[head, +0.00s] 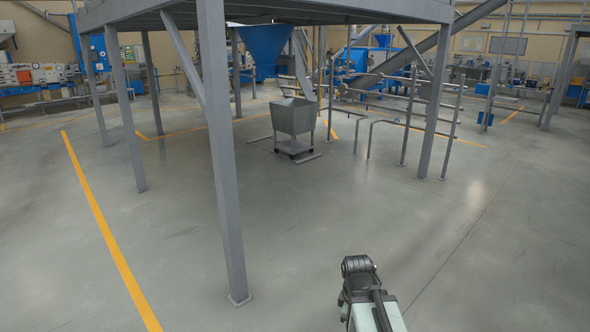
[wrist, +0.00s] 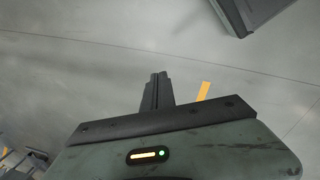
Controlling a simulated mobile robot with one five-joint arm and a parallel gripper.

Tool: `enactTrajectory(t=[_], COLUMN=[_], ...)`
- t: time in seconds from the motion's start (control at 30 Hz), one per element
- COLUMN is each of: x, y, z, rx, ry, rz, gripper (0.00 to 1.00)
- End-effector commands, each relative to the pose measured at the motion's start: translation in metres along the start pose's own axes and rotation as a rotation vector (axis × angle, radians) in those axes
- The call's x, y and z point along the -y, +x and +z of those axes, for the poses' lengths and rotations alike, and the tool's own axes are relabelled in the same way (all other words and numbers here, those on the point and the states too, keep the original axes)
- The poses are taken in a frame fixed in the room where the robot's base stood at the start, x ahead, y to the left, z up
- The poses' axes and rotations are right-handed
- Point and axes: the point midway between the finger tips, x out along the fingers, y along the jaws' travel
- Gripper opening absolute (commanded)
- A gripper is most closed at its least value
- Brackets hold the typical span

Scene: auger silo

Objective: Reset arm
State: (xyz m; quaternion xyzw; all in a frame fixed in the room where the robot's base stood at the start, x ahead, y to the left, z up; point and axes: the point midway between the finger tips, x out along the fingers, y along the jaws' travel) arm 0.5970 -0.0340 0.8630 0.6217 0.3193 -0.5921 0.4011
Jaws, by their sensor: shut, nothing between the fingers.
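My arm shows at the bottom of the head view, to the right of the middle, over bare floor. Its gripper fingers cannot be made out there. In the wrist view my gripper (wrist: 158,78) is shut, with its two dark fingers together and nothing between them. It points out over the grey floor and touches nothing.
A grey steel platform on legs (head: 222,160) stands ahead, its nearest leg left of my arm. A grey wheeled bin (head: 294,117) stands under it, near a blue hopper (head: 265,48). Metal railings (head: 408,118) stand to the right. The near floor (head: 480,260) is clear.

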Motion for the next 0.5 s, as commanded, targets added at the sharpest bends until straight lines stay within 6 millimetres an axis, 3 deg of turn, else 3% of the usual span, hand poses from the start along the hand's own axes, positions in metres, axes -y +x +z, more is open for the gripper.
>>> enactTrajectory(t=[0.03, 0.1, 0.3, 0.5], x=[0.01, 0.019, 0.033, 0.038], y=[-0.003, -0.003, -0.003, -0.004], z=[-0.013, -0.019, -0.02, -0.02], rx=[-0.005, -0.009, 0.015, 0.044], ry=[0.086, 0.254, 0.757, 1.044], rz=[-0.017, -0.042, -0.108, -0.123], gripper=[0.0, 0.0, 0.0, 0.0])
